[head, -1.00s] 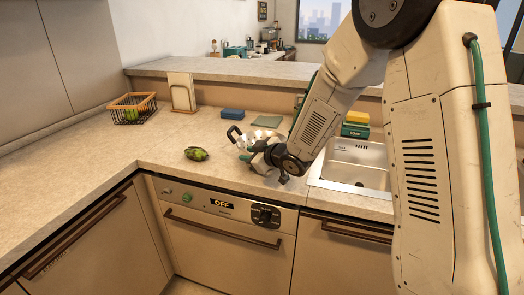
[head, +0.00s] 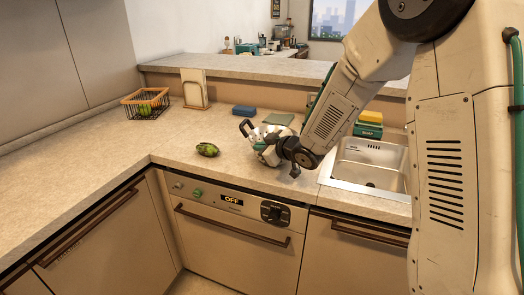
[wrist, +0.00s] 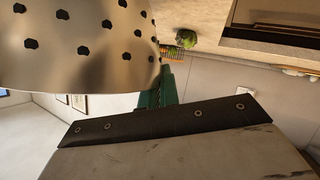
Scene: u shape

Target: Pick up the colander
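The colander (head: 268,134) is a shiny metal bowl with a dark loop handle, on the counter left of the sink in the head view. My gripper (head: 268,152) is right at it and partly covers it. In the wrist view the perforated metal wall of the colander (wrist: 80,45) fills the upper left, very close. One green finger shows beside its edge; the other finger is hidden. I cannot tell whether the fingers are closed on the wall.
A green fruit (head: 208,149) lies left of the colander. Behind are a blue sponge (head: 243,111) and a green cloth (head: 279,118). A sink (head: 372,160) is on the right. A wire basket (head: 145,103) and a board stand (head: 195,90) are at the left. The left counter is mostly clear.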

